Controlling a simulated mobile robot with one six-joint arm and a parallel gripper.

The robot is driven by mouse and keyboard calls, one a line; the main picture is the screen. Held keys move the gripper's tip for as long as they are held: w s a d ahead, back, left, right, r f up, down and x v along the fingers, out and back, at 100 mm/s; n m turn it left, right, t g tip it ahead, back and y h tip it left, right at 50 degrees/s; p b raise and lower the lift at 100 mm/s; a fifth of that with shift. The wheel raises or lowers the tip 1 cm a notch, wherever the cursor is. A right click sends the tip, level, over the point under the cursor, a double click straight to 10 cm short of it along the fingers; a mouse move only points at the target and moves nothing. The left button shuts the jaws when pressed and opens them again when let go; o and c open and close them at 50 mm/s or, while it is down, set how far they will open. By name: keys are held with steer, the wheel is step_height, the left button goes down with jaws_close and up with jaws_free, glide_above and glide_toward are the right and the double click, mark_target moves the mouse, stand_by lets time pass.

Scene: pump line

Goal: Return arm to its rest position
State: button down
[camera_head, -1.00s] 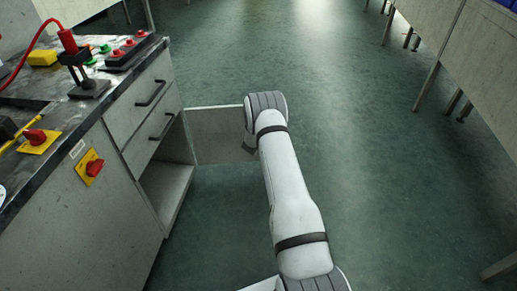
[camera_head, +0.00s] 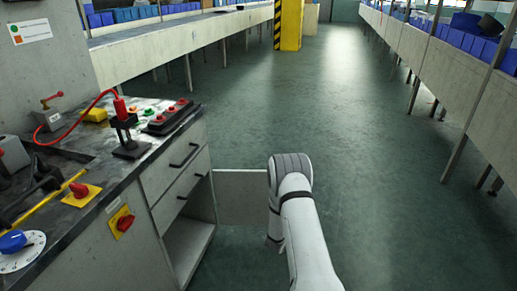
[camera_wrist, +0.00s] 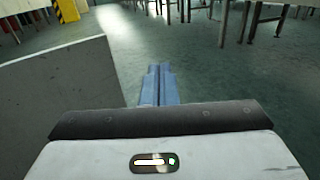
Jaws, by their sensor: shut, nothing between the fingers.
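My arm (camera_head: 301,225) reaches forward from the bottom of the head view, to the right of the workbench. Its end is bent down behind the arm links, so the fingers are hidden there. In the wrist view my gripper (camera_wrist: 158,84) shows as two blue-grey fingers lying side by side, shut, with nothing between them. The fingers point out over the green floor. A grey panel (camera_wrist: 60,110) fills the left of the wrist view, beside the fingers.
The workbench (camera_head: 95,242) at left carries a red-topped stand (camera_head: 124,128), a button box (camera_head: 170,117) and a blue knob (camera_head: 13,241). Its lower cabinet door (camera_head: 240,196) stands open near my arm. Long tables line both sides. The aisle floor (camera_head: 350,110) is clear.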

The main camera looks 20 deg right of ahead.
steer(key=s+r+m+g+p, duration=0.4)
steer(key=s+r+m, duration=0.1)
steer(key=r, duration=0.6)
steer(key=s+r+m+g+p, duration=0.4)
steer(key=s+r, duration=0.1)
steer(key=r, duration=0.6)
steer(key=s+r+m+g+p, duration=0.35)
steer(key=s+r+m, duration=0.2)
steer(key=r, duration=0.55)
steer(key=s+a+r+m+t+y+p, duration=0.3)
steer(key=s+a+r+m+y+p, duration=0.8)
steer(key=s+a+r, duration=0.9)
steer(key=a+r+y+p, duration=0.2)
steer(key=a+y+p, duration=0.1)
steer(key=shift+a+r, duration=0.15)
steer(key=shift+r, duration=0.2)
